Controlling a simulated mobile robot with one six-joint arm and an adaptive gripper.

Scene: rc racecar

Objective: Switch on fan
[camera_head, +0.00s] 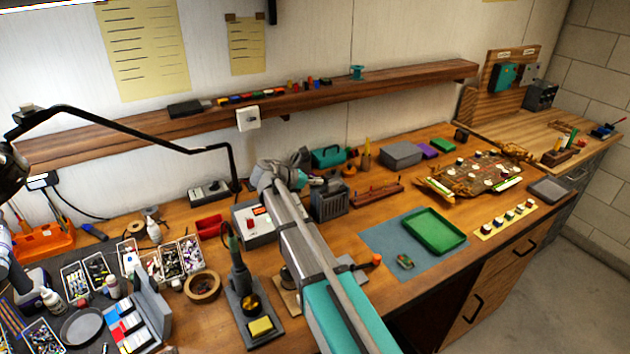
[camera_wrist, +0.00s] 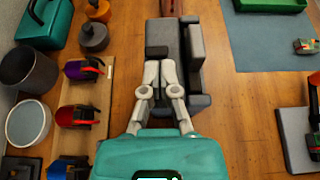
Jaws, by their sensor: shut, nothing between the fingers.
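A dark grey, box-shaped unit with a slotted front, which looks like the fan (camera_head: 329,204), stands on the wooden bench just below and beside my gripper (camera_head: 320,183). In the wrist view the fan (camera_wrist: 196,80) lies under and to the right of my fingertips (camera_wrist: 162,64). A small black block (camera_wrist: 157,51), possibly its switch, shows just beyond the fingertips. My gripper is shut and empty, with its fingers together. I cannot tell whether the fingertips touch the fan. The arm and fingers hide part of it.
A teal toolbox (camera_head: 328,156) stands behind the fan. A grey instrument box (camera_head: 257,222) is to its left. A green tray (camera_head: 434,230) rests on a blue mat (camera_head: 378,240) to the right.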

